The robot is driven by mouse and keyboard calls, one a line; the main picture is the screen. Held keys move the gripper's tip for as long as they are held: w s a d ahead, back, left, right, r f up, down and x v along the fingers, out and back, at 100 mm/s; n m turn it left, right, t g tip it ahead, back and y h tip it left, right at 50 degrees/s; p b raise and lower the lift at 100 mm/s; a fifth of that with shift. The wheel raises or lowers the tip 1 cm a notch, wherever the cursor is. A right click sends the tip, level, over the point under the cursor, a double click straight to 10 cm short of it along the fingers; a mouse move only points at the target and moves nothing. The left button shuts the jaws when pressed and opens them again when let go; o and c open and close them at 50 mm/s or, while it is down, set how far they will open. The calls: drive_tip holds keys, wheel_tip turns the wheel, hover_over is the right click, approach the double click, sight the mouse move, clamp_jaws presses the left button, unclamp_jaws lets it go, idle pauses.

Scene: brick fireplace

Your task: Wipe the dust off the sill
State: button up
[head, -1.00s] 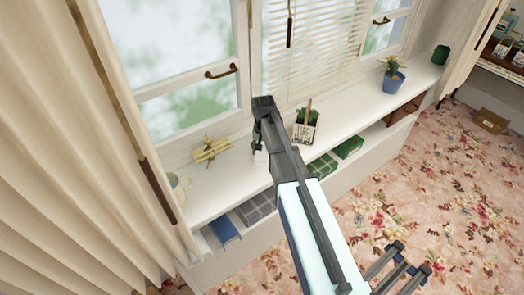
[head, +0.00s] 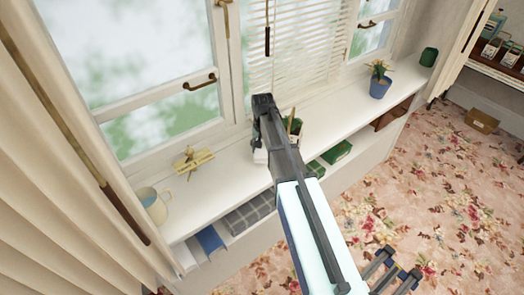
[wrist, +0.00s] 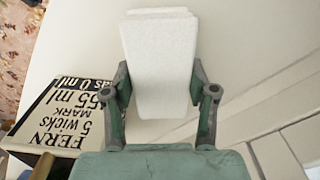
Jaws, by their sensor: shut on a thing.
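The white sill (head: 218,182) runs under the window from lower left to upper right in the head view. I cannot make out dust on it. My gripper (wrist: 160,95) is shut on a white block (wrist: 160,45), with one finger on each side of it. In the head view my gripper is mostly hidden by my arm, and a bit of the white block (head: 260,157) shows just left of the arm, over the sill. I cannot tell whether the block touches the sill.
A labelled fern box (wrist: 65,112) stands close beside my gripper, partly behind my arm in the head view. A wooden toy plane (head: 193,160) and a mug (head: 153,205) are to the left. A blue plant pot (head: 379,88) and a green pot (head: 429,56) are further right.

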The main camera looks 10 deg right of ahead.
drive_tip(key=shift+s+a+r, duration=0.15)
drive_tip(key=shift+r, duration=0.6)
drive_tip(key=shift+r+p, duration=1.65)
drive_tip(key=shift+r, duration=0.75)
